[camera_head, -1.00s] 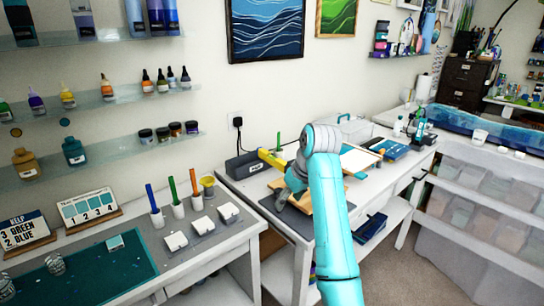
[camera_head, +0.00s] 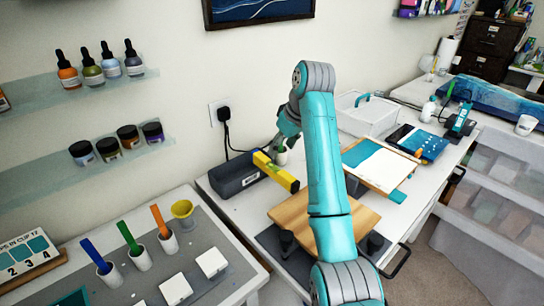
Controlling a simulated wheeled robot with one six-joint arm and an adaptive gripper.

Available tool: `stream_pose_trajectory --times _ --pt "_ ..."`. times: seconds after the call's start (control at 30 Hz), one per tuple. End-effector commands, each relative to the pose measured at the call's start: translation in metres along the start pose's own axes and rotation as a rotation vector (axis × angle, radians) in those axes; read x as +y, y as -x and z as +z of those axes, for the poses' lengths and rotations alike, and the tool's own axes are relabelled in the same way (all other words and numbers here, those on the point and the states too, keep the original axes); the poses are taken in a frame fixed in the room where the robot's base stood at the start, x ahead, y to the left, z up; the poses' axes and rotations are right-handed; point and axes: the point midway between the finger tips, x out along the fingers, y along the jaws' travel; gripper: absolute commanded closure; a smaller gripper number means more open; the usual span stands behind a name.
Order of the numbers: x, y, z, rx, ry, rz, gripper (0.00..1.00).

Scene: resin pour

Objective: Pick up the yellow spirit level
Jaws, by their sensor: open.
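The yellow spirit level (camera_head: 278,172) is a long bar with dark end faces. It lies slantwise on the white table, its far end beside a dark grey box and its near end pointing to the wooden board. My gripper (camera_head: 282,143) is at the far side of the level, above and just behind its far end. It is small and partly turned away, with its fingers apart and nothing seen between them. I cannot tell how much height there is between fingers and level.
The dark grey box (camera_head: 238,178) stands left of the level, its cable running to a wall socket (camera_head: 220,113). A wooden board (camera_head: 290,215) lies in front, and a clear bin (camera_head: 365,115) stands right. The wall is close behind.

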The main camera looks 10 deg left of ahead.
Motion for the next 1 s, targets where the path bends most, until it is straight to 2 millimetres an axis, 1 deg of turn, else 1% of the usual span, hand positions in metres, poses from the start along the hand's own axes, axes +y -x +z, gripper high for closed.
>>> stream_pose_trajectory --times 0.13,0.3,0.4,0.63,0.83,0.9,1.0 --pt "0.000 -0.011 0.001 -0.002 0.000 -0.002 0.42" --pt "0.000 -0.037 0.001 -0.003 0.000 -0.002 0.42" --pt "0.000 -0.048 0.001 -0.001 0.000 -0.001 0.42" --pt "0.000 -0.063 0.002 -0.001 0.000 0.000 0.42" --pt "-0.001 -0.090 0.009 -0.003 0.000 -0.001 0.42" --pt "-0.001 -0.098 0.008 -0.001 0.000 -0.001 0.42" --pt "-0.001 -0.106 0.008 -0.001 0.000 -0.001 0.42"
